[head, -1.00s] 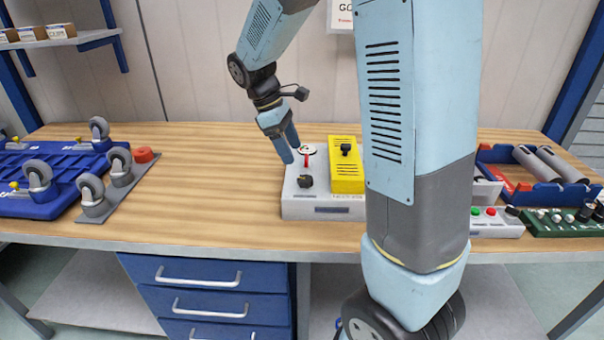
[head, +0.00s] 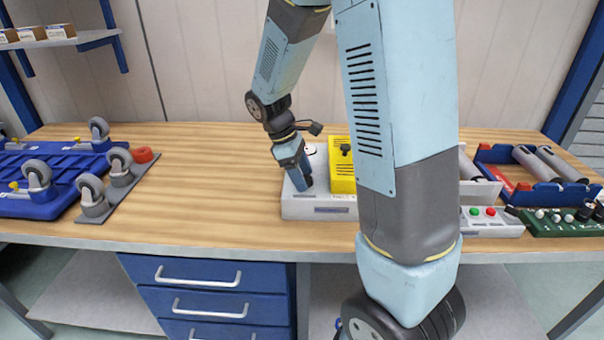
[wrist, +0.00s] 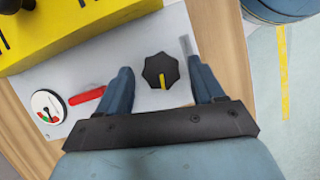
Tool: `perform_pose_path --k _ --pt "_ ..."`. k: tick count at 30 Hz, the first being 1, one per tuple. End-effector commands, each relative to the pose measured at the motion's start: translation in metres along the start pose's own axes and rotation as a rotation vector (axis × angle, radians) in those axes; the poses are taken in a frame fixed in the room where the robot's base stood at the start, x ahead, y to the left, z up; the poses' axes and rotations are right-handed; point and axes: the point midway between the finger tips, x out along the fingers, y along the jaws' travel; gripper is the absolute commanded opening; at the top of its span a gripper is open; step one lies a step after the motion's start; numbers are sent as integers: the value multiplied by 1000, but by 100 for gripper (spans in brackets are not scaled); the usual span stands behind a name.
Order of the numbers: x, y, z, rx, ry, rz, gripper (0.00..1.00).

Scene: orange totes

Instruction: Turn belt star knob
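The black star knob (wrist: 161,70) with a yellow pointer mark sits on the light grey panel of the belt unit (head: 318,211). It shows in the wrist view between the two blue fingers of my gripper (wrist: 160,82). The fingers are apart, one on each side of the knob, with a visible gap on both sides. In the head view my gripper (head: 299,184) is down at the left part of the unit and hides the knob. How far the fingertips are above the panel is hard to tell.
A red lever (wrist: 86,96) and a round gauge (wrist: 47,106) are on the same panel, left of the knob in the wrist view. A yellow block (head: 342,180) stands on the unit's right side.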

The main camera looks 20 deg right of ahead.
Motion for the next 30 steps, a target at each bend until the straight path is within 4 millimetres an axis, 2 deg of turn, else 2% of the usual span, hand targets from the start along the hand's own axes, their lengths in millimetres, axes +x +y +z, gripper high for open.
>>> perform_pose_path --k 2,16,23,30 --pt "0 0 0 0 0 0 59" --pt "0 0 0 0 0 1 15" --pt "0 1 0 23 0 -8 15" --pt "0 2 1 132 -1 -54 15"
